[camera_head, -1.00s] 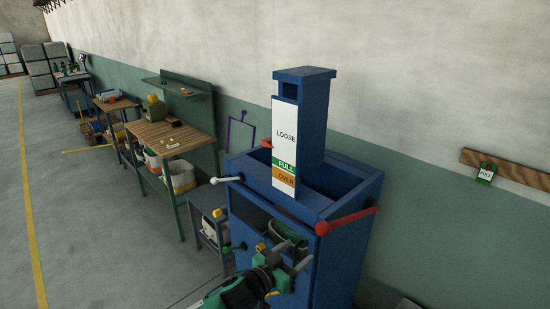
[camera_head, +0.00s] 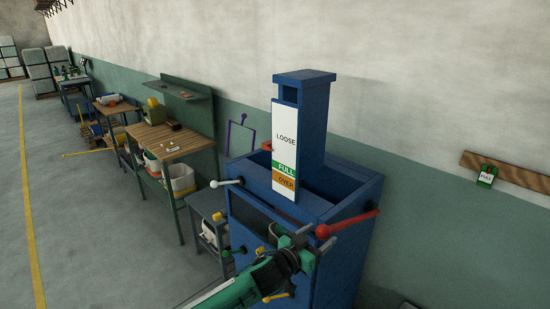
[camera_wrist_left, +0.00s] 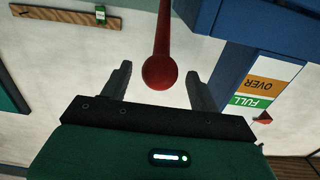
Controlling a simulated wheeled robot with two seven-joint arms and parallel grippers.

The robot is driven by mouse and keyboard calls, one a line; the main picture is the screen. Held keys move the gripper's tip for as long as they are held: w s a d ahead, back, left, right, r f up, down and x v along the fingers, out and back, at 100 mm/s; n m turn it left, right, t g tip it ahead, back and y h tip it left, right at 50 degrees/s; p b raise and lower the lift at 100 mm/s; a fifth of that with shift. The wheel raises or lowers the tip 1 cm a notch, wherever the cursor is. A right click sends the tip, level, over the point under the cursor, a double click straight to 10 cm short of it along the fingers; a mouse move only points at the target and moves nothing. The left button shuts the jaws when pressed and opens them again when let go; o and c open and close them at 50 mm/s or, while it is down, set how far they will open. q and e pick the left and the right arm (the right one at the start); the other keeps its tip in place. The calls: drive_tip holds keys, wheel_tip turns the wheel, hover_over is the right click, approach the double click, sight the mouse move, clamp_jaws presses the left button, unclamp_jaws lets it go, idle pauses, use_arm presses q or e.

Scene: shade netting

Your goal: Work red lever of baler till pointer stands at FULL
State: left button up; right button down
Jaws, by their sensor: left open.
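The blue baler (camera_head: 335,265) stands at centre right with a tall column. Its white scale board (camera_head: 285,118) reads LOOSE, then a green FULL band (camera_head: 284,171), then an orange OVER band. A small red pointer (camera_head: 266,145) shows at the board's left edge, above FULL, in the LOOSE part. The red lever (camera_head: 348,221) sticks out at the front right, ending in a ball knob. My left gripper (camera_head: 310,242) is open at the knob. In the left wrist view, the knob (camera_wrist_left: 160,73) lies between the spread fingers (camera_wrist_left: 160,87), with gaps on both sides.
A white-knobbed lever (camera_head: 227,182) sticks out at the baler's left. A grey stand (camera_head: 206,208) and a wooden workbench (camera_head: 170,145) stand left of it. A wooden rail with a green-and-white tag (camera_head: 487,176) is on the right wall.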

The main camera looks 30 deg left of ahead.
use_arm(q)
drive_tip(key=shift+w+d, duration=0.1)
drive_tip(key=shift+w, duration=0.1)
idle(0.4)
drive_tip(key=c, duration=1.1)
drive_tip(key=shift+o, duration=0.2)
drive_tip(key=shift+t+h, duration=0.3)
drive_tip(key=shift+t, duration=0.4)
drive_tip(key=f+b, duration=0.2)
drive_tip(key=b, duration=0.1)
drive_tip(key=s+f+b, duration=0.1)
drive_tip(key=b, duration=0.2)
drive_tip(key=f+b, duration=0.2)
drive_tip(key=b, duration=0.1)
drive_tip(key=shift+s+a+f, duration=0.25)
drive_tip(key=shift+a+f, duration=0.05)
drive_tip(key=shift+f, duration=0.05)
